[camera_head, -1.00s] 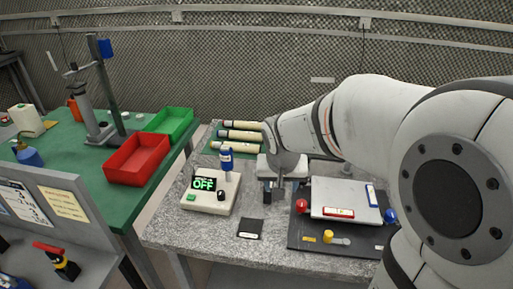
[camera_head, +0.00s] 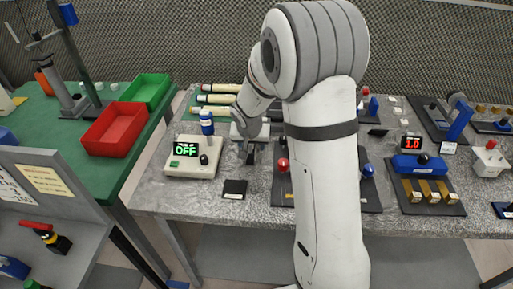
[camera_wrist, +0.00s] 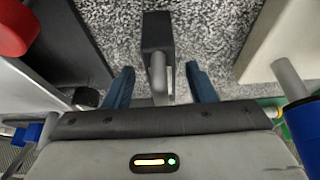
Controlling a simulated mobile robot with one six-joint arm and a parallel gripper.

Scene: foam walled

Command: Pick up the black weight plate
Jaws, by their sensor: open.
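My gripper (camera_wrist: 161,82) is open, its two blue fingers apart, low over the speckled grey table. A dark block with a grey rounded bar (camera_wrist: 157,35) lies between and just beyond the fingertips in the wrist view; it may be the black weight plate, but its full shape does not show. I see no clear contact with either finger. In the head view my gripper (camera_head: 250,150) is between the white OFF box and the dark board, and mostly hides what is under it. A flat black square (camera_head: 235,188) with a pale label lies in front of it.
A dark board (camera_head: 372,197) with a red knob (camera_head: 283,164) is close right, partly behind my arm. Cream tubes (camera_head: 217,99) lie behind. The table's front edge is clear.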

